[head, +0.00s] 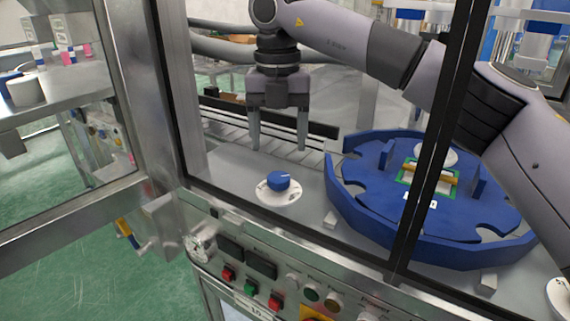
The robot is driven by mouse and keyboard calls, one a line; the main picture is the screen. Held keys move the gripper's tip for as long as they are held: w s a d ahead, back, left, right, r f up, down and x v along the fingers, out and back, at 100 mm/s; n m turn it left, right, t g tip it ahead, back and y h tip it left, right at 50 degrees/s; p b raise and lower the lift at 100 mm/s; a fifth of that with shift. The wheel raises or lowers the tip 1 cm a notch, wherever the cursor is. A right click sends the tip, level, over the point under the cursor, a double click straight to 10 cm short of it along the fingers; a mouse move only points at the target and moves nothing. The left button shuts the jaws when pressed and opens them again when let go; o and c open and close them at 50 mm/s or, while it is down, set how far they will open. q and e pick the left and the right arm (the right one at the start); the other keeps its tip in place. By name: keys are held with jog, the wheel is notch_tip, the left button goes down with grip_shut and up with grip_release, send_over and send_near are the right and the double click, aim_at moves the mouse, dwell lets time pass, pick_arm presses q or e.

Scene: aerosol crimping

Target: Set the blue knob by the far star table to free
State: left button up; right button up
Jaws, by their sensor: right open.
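The blue knob (278,181) sits on a round white dial plate (266,194) on the grey machine deck, left of the blue star table (345,188). A pale mark shows on the knob's top, but the dial's lettering is too small to read. My right gripper (278,148) points down above and behind the knob, with its two fingers apart and nothing between them. It does not touch the knob. My right arm comes in from the right, over the star table. My left gripper is not in view.
A metal-framed door (160,100) stands open at the left, and a dark post (437,150) crosses the star table's front. A control panel (262,265) with buttons runs below the deck. A conveyor (225,130) lies behind. Another white dial (560,297) shows at the right edge.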

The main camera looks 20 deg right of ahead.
aim_at(279, 176)
notch_tip(279, 176, down, 7)
jog(key=shift+a, duration=0.1)
dwell(0.3)
jog(key=shift+c, duration=0.3)
jog(key=c, duration=1)
